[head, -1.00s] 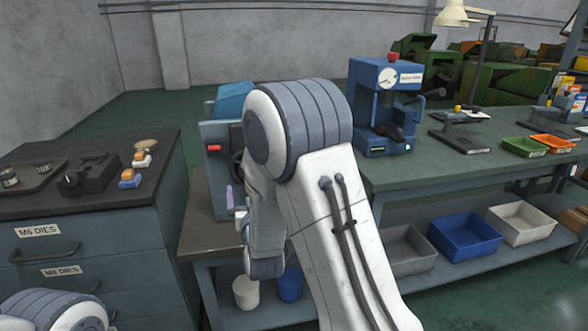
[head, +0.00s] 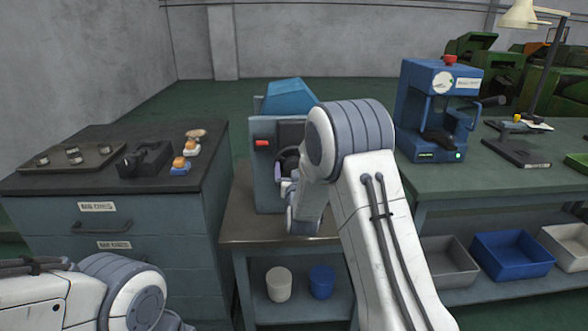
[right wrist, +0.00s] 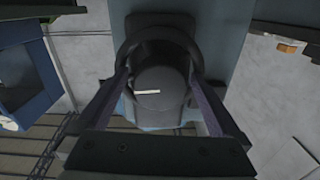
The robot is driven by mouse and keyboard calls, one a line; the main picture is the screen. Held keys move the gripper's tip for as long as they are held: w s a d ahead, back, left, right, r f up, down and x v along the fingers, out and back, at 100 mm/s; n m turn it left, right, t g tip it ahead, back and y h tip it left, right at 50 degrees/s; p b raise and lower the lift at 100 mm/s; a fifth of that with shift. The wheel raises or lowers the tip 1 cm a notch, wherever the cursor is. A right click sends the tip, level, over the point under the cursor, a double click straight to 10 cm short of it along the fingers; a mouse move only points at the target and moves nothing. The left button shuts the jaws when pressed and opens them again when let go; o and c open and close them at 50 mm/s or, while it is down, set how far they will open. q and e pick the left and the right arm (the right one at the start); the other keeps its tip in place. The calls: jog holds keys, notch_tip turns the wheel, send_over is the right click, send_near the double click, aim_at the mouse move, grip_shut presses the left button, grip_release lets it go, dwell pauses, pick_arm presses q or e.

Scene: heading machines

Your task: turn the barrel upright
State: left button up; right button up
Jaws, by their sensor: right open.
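The barrel (head: 289,158) is a dark round part on the front of a blue-grey machine (head: 264,180), largely hidden by my right arm in the head view. In the right wrist view the barrel (right wrist: 160,78) shows as a dark drum with a short white mark on its face and a dark ring around it. My right gripper (head: 281,173) is open at the machine's front. Its two purple fingers lie on either side of the drum in the right wrist view (right wrist: 160,88); I cannot tell whether they touch it. My left gripper is out of view.
A cabinet (head: 60,215) with dies and small orange-topped items stands at left. A blue press (head: 433,85) stands on the green bench (head: 410,185) at right. White (head: 279,287) and blue (head: 321,283) buckets sit on the shelf below the machine.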

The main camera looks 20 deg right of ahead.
jog(key=c, duration=1.3)
jog(key=shift+n, duration=0.3)
jog(key=n+b, duration=0.1)
jog(key=n, duration=0.1)
jog(key=shift+n, duration=0.4)
jog(key=n, duration=0.4)
jog(key=shift+b, duration=0.4)
jog(key=n, duration=0.5)
jog(key=shift+n, duration=2.2)
